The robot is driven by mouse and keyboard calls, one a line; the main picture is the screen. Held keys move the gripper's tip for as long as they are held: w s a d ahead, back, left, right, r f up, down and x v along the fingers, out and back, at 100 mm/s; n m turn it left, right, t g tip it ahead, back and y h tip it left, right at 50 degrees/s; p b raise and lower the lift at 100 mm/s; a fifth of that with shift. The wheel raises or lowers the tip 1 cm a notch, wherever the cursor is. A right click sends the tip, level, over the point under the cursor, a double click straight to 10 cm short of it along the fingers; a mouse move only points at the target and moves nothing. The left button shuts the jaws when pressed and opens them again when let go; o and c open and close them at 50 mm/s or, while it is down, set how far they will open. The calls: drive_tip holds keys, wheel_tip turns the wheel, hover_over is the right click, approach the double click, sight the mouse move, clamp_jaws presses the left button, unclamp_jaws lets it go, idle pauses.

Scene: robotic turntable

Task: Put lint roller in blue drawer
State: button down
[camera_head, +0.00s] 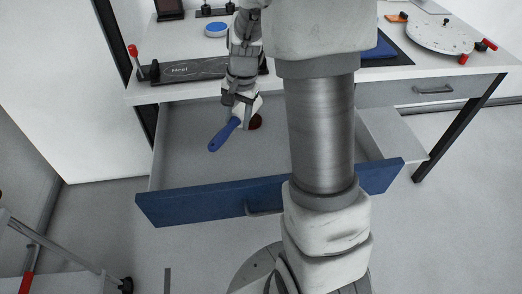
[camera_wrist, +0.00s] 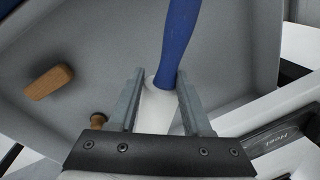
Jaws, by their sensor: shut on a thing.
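The lint roller has a blue handle (camera_head: 224,134) and a white head. My gripper (camera_head: 241,104) is shut on it, over the inside of the open blue-fronted drawer (camera_head: 205,204). In the wrist view the lint roller (camera_wrist: 178,42) stands between the two fingers of my gripper (camera_wrist: 158,85), with the handle pointing away. The white part is between the fingers. Whether the roller touches the drawer floor cannot be told.
A brown wooden item (camera_wrist: 48,82) and a small brown knob-like item (camera_wrist: 97,121) lie in the wrist view. A dark red-brown item (camera_head: 255,121) is beside the roller. The desk top (camera_head: 180,42) overhangs the drawer's back. The drawer's left side is clear.

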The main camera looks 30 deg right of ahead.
drive_tip(key=shift+d+f+m+b, duration=0.35)
drive_tip(key=shift+f+m+b, duration=0.2)
drive_tip(key=shift+f, duration=0.3)
drive_tip(key=shift+a+f, duration=0.15)
drive_tip(key=s+a+f, duration=0.1)
drive_tip(key=a+f, duration=0.1)
drive_tip(key=a, duration=0.1)
drive_tip(key=s+a+f+b, duration=0.1)
drive_tip(key=s+a+f, duration=0.1)
drive_tip(key=a, duration=0.1)
drive_tip(key=s+a+f+b, duration=0.1)
drive_tip(key=a+f, duration=0.1)
drive_tip(key=a, duration=0.2)
drive_tip(key=shift+s+a+f, duration=0.1)
drive_tip(key=shift+s+f, duration=0.2)
drive_tip(key=shift+s, duration=0.05)
drive_tip(key=shift+f+b, duration=0.9)
drive_tip(key=shift+f, duration=1.1)
drive_tip(key=shift+f, duration=0.15)
drive_tip(key=shift+c, duration=1.7)
unclamp_jaws()
